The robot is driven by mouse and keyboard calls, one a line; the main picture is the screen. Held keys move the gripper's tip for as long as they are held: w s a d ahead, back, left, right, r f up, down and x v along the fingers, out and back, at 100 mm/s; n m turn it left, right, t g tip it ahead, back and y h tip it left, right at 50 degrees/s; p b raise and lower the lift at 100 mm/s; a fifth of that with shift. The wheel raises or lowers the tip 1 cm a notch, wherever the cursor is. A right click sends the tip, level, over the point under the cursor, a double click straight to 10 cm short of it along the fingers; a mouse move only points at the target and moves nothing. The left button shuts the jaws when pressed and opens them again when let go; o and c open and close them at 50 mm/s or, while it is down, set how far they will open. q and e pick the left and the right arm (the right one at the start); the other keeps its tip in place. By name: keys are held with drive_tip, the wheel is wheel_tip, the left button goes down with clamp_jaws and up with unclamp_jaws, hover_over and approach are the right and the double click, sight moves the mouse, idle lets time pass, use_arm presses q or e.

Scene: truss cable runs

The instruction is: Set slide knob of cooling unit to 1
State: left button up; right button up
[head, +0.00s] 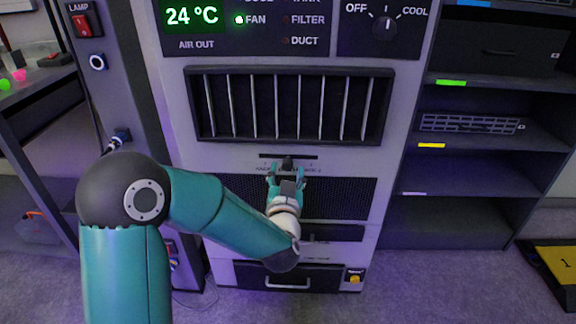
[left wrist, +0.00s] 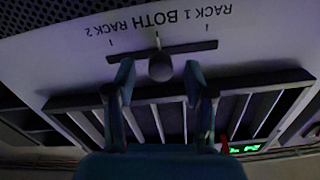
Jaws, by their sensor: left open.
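The cooling unit (head: 407,120) is the pale cabinet facing me in the head view. Its slide knob (head: 288,161) is a small dark ball in a thin horizontal slot below the slatted air outlet. In the left wrist view, which is upside down, the slide knob (left wrist: 160,66) sits by the middle mark, BOTH, between RACK 1 and RACK 2. My left gripper (head: 287,174) is open at the knob. In the wrist view the fingers of my left gripper (left wrist: 158,76) stand on either side of it, with gaps. My right gripper is out of view.
Above the air outlet (head: 290,103) are a green 24 °C display (head: 192,15) with FAN lit, and a rotary knob (head: 384,27) marked OFF, I and COOL. A lamp switch post (head: 97,62) stands left. A dark open rack (head: 480,145) stands right.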

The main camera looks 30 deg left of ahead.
sight(288, 169)
use_arm(q)
drive_tip(key=shift+x, duration=1.6)
clamp_jaws()
